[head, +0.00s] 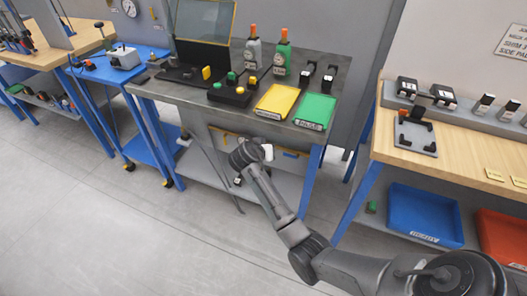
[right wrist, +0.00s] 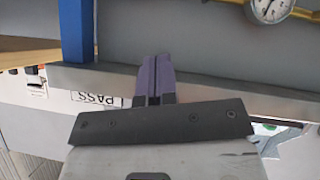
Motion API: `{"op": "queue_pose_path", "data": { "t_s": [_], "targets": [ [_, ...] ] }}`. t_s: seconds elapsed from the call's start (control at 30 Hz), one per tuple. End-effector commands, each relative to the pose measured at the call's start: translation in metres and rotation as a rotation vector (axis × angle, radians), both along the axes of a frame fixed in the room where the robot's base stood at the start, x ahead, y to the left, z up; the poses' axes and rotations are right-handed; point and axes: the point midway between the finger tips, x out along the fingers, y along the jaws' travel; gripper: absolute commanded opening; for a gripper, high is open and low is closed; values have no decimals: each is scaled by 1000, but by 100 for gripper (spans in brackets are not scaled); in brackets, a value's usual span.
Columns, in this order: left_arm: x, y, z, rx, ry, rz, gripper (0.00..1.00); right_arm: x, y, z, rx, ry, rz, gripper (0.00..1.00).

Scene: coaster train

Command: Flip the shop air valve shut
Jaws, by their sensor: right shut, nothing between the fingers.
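My right gripper (right wrist: 154,80) is in the right wrist view, with its two dark fingers together and nothing between them. In the head view the right arm reaches in from the lower right, and its wrist (head: 246,154) is in front of the dark workbench, below the top's front edge. A yellow pipe (right wrist: 232,2) with a round white gauge (right wrist: 270,8) shows at the top right of the right wrist view, apart from the fingers. In the head view a yellow bar (head: 228,131) runs under the benchtop, partly behind my wrist. I cannot make out the valve handle. My left gripper is not in view.
A wooden bench with a blue bin (head: 424,213) stands right. The floor left is clear.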

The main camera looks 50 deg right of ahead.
Motion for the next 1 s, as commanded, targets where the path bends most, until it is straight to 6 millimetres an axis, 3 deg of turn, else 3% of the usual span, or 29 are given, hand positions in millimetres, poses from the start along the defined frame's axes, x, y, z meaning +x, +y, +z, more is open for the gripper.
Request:
{"op": "queue_pose_path", "data": {
  "t_s": [0.2, 0.67, 0.83, 1.0],
  "targets": [
    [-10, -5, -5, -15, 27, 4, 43, 1, 0, 0, 10, -78, -45, 0],
    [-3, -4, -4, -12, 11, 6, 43, 1, -1, -2, 13, -87, -50, 0],
    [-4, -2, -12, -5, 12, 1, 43, 3, -14, -12, 13, -86, -50, 0],
    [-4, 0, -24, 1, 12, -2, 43, 6, -41, -30, 11, -85, -50, 0]
  ]
}}
